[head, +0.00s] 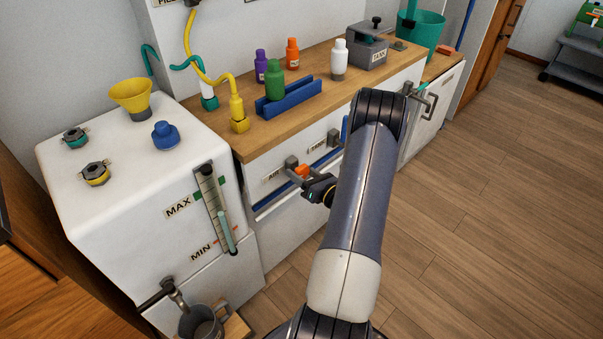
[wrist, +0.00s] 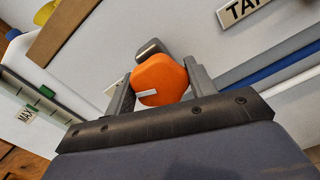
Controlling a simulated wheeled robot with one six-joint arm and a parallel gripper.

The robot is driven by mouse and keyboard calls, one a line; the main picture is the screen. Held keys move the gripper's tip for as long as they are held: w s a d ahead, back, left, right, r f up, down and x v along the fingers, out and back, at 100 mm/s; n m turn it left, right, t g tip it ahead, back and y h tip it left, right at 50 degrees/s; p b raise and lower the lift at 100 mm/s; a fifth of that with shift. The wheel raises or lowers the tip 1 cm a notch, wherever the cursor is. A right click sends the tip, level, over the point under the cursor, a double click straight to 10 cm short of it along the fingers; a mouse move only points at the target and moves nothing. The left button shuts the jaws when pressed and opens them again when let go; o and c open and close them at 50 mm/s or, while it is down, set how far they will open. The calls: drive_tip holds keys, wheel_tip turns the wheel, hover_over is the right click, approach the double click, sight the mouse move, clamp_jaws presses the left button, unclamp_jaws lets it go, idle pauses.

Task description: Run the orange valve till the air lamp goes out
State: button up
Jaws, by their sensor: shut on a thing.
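The orange valve (head: 302,170) is a small knob on the white front below the wooden counter. It also shows in the wrist view (wrist: 160,78) as a rounded, many-sided orange knob with a pale mark low on its face. My gripper (head: 303,177) is shut on it, with one finger on each side of the knob in the wrist view (wrist: 159,72). A grey fitting (wrist: 150,48) shows just behind the knob. A small label (head: 273,176), too small to read surely, sits left of the valve. I cannot make out the air lamp or whether it is lit.
Blue and grey pipes (head: 268,208) run along the front beside the valve. A white tank (head: 130,190) with a MAX/MIN gauge (head: 215,208) stands to the left. Several bottles and a grey tank box (head: 368,48) are on the counter (head: 215,106). The floor (head: 480,180) at right is clear.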

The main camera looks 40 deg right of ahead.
drive_tip(key=o, duration=1)
drive_tip(key=shift+c, duration=0.2)
drive_tip(key=s, duration=1)
drive_tip(key=shift+s+d, duration=0.4)
drive_tip(key=shift+d, duration=0.05)
